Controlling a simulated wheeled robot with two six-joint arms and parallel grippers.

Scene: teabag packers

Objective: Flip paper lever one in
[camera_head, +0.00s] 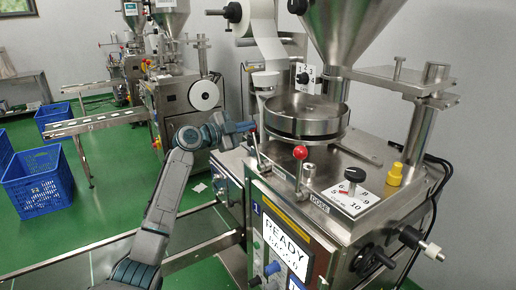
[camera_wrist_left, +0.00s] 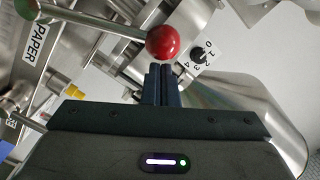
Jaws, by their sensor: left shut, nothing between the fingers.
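In the left wrist view, the paper lever shows as a metal rod (camera_wrist_left: 95,20) with a red ball (camera_wrist_left: 162,42) at its end. The rod runs in from the upper left, near a PAPER label (camera_wrist_left: 35,42). My left gripper (camera_wrist_left: 161,70) is shut and empty, its fingertips just below the red ball in the picture. I cannot tell whether they touch it. In the head view my left gripper (camera_head: 250,127) is beside the machine's left side, by a thin upright rod (camera_head: 259,150). The ball there is mostly hidden. My right gripper is not in view.
A second red-ball lever (camera_head: 300,152) stands in front of the round steel pan (camera_head: 305,117). A dose dial (camera_head: 346,198), a yellow knob (camera_head: 395,174) and a READY screen (camera_head: 284,245) are on the machine. Blue crates (camera_head: 38,182) stand on the green floor at left.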

